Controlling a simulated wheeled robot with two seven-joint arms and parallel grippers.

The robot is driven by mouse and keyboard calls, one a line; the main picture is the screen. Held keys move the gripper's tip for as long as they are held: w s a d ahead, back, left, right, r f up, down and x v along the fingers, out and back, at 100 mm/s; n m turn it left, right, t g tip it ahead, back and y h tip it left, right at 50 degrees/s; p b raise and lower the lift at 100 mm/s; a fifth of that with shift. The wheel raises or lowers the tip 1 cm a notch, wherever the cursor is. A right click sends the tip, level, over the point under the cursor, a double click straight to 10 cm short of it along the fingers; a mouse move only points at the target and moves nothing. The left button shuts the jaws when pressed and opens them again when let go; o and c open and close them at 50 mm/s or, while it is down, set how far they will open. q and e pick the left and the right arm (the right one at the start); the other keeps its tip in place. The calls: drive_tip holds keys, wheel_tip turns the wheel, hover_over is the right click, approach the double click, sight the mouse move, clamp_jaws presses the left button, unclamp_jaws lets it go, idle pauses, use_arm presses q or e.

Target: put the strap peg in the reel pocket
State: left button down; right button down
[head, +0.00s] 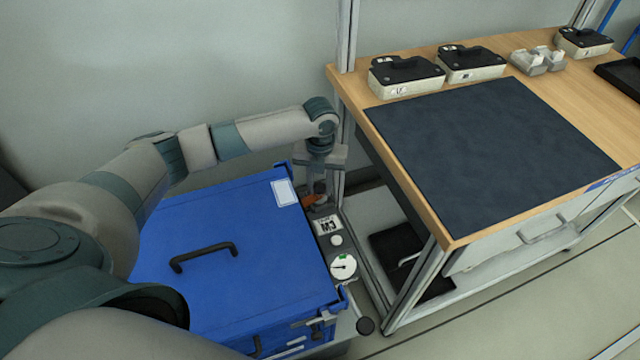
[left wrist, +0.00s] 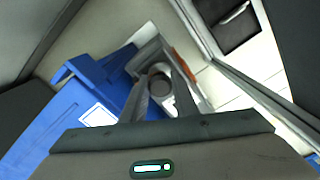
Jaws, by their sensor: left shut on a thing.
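My left gripper (head: 316,192) points down at the far right corner of the blue cart, over a narrow grey unit (head: 329,226) on the cart's right side. In the left wrist view its fingers (left wrist: 161,88) are shut on a short dark round-ended piece (left wrist: 160,85), which looks like the strap peg. An orange part (head: 311,199) shows by the fingertips, and an orange strip (left wrist: 187,63) lies beyond them in the left wrist view. I cannot make out the reel pocket clearly; the gripper covers that spot. My right gripper is not in view.
The blue cart (head: 240,274) has a black handle on its lid. A dial gauge (head: 343,267) and white knob sit on its right side. A workbench with a dark mat (head: 490,140) and its metal post stand close right of the gripper. Black-topped boxes (head: 406,76) line the bench back.

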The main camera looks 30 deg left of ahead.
sight(320, 185)
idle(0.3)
use_arm(q)
drive_tip(key=c, duration=1.4)
unclamp_jaws()
drive_tip(key=shift+f, duration=0.15)
wheel_tip(320, 185, up, 12)
drive_tip(key=shift+r+b, duration=0.15)
drive_tip(key=shift+b, duration=0.5)
